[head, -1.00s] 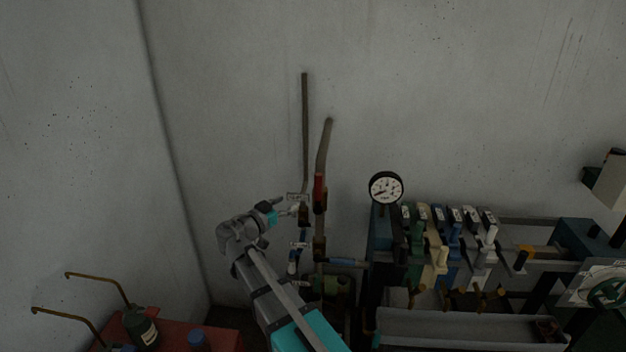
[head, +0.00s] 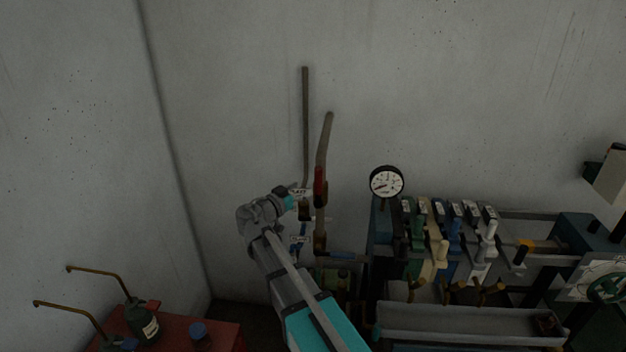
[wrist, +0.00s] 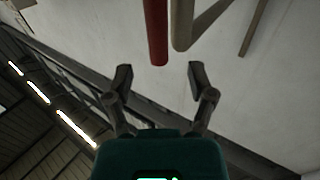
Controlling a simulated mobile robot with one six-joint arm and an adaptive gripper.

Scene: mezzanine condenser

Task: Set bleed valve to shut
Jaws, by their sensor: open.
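Two brown pipes run down the wall, with valve handles on them. A red lever (head: 319,187) stands upright on the right pipe; it also shows in the wrist view (wrist: 156,32) at top centre. Small tags hang nearby; I cannot read which marks the bleed valve. My gripper (wrist: 158,80) is open and empty, with the red lever's end just beyond and between its fingertips, apart from them. In the head view my wrist partly hides the fingers.
A round gauge (head: 386,182) stands right of the pipes, above a rack of coloured levers (head: 450,235). A grey trough (head: 455,322) lies below it. A red cabinet (head: 175,330) with oil cans is at lower left. The wall above is clear.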

